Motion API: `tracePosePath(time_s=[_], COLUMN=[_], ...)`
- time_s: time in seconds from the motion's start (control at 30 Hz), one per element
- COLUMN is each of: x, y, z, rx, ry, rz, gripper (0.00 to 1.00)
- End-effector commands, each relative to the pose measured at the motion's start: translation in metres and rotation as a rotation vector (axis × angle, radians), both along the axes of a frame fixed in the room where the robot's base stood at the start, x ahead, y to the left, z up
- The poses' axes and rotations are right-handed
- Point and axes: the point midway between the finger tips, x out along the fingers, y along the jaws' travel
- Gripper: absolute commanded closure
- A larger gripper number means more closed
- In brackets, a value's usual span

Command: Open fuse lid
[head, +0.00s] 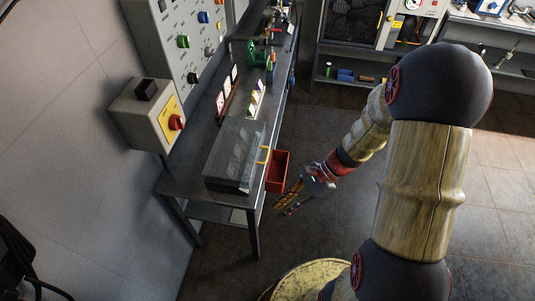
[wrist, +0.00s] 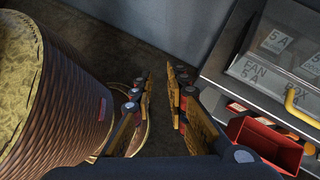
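The fuse box (head: 232,165) is a grey case on the front end of the metal bench. Its see-through lid (head: 238,147) lies down over it, with pale labelled fuses dimly visible beneath. A yellow handle (head: 263,156) is on the lid's right side. In the wrist view the lid (wrist: 265,75) is at the right, with labels such as "FAN" and "5 A", and the handle (wrist: 294,108) is at the right edge. My gripper (head: 284,205) is open and empty, off the bench edge, to the lower right of the handle and apart from it. Its fingers (wrist: 159,78) show a gap between them.
A red bin (head: 278,172) hangs by the bench edge, between the fuse box and my gripper. A switch box (head: 150,115) with a red knob stands left of the fuse box. Small cards (head: 255,97) and a green item (head: 257,54) are farther along the bench. The floor at right is clear.

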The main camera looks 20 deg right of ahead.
Motion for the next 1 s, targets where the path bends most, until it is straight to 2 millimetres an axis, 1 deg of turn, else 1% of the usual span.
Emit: tracePosePath(time_s=[0.03,0.17,0.2,0.27,0.3,0.37,0.4,0.43,0.5,0.57,0.6,0.67,0.73,0.87,1.0], x=[0.009,0.047,0.060,0.081,0.095,0.117,0.133,0.144,0.172,0.190,0.195,0.198,0.199,0.201,0.213], y=[0.002,0.004,0.001,-0.006,-0.011,-0.021,-0.030,-0.037,-0.058,-0.073,-0.078,-0.081,-0.081,-0.078,-0.068], z=[-0.013,-0.044,-0.053,-0.066,-0.073,-0.082,-0.084,-0.084,-0.074,-0.064,-0.061,-0.057,-0.055,-0.056,-0.060], rx=[0.074,0.282,0.349,0.450,0.518,0.623,0.692,0.746,0.870,0.960,1.007,1.055,1.078,1.090,1.086], ry=[0.087,0.330,0.406,0.515,0.586,0.686,0.742,0.782,0.852,0.906,0.948,1.007,1.060,1.100,1.102], rz=[-0.136,-0.535,-0.657,-0.831,-0.940,-1.089,-1.178,-1.239,-1.356,-1.422,-1.454,-1.480,-1.488,-1.495,-1.493], gripper=[0.85,0.85,0.85,0.85,0.85,0.85,0.85,0.85,0.85,0.85,0.85,0.85,0.85,0.85,0.85])
